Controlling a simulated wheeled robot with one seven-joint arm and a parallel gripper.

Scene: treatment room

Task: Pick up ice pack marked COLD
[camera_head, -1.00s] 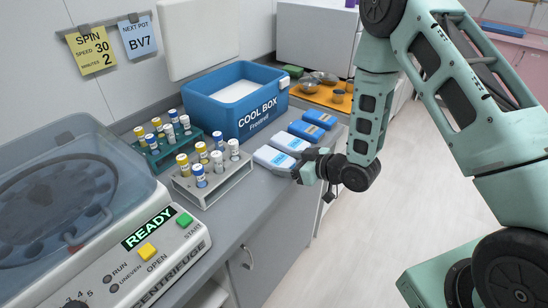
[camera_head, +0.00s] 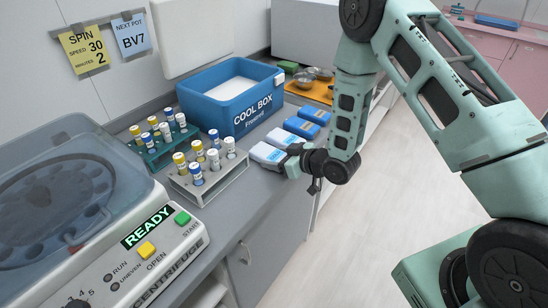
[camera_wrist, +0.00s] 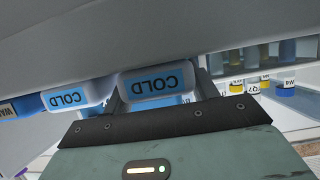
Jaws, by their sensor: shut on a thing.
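The ice pack marked COLD (camera_wrist: 157,82) is a white block with a blue label. In the wrist view it sits between my two fingers, its lettering upside down. In the head view it is the nearest pack (camera_head: 267,154) in the row on the counter. My gripper (camera_head: 290,164) is shut on its end at the counter's front edge, hiding part of it. A second COLD pack (camera_wrist: 76,96) lies beside it, also seen in the head view (camera_head: 284,138). I cannot tell whether the held pack is clear of the counter.
Two blue packs (camera_head: 302,127) lie farther along the row; one label, partly cut off, shows "WA" (camera_wrist: 18,109). A tube rack (camera_head: 222,182) stands close to the left. The blue cool box (camera_head: 235,105) is behind, and the centrifuge (camera_head: 150,250) at lower left. Floor on the right is clear.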

